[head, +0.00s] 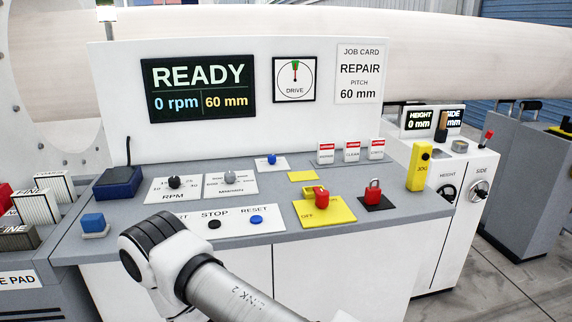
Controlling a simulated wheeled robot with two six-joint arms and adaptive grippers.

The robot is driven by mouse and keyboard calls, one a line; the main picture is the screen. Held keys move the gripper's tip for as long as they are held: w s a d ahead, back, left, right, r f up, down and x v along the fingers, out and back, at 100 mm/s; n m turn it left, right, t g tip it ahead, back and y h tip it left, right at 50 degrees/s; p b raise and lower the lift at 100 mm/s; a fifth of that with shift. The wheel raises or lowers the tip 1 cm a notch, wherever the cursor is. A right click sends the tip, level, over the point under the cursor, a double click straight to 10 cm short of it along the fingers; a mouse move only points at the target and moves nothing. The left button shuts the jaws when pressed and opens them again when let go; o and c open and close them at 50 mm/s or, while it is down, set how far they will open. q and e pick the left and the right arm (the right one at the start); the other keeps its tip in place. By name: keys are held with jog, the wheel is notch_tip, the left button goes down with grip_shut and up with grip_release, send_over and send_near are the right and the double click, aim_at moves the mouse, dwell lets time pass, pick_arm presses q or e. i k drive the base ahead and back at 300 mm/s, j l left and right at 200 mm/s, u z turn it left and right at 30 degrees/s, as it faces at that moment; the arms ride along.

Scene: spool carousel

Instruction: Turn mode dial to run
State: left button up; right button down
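No dial in the head view carries a readable "mode" label, so I cannot tell which is the mode dial. A black knob (174,182) sits on the plate marked RPM. A grey knob (230,177) sits on the plate beside it, whose small print is hard to read. A small blue knob (271,159) is on a white plate behind them, its lettering unreadable. A red switch handle (320,197) sits on a yellow plate (340,212) marked OFF. The display (198,88) reads READY, 0 rpm, 60 mm. Neither gripper is in view.
One of my arm links crosses the lower middle, covering part of the console front (340,265). A black STOP button (214,224) and blue RESET button (256,219) lie along the front. A red padlock (374,192) and yellow JOG box (419,165) are at the right.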

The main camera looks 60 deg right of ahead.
aim_at(272, 157)
jog(key=z, duration=2.95)
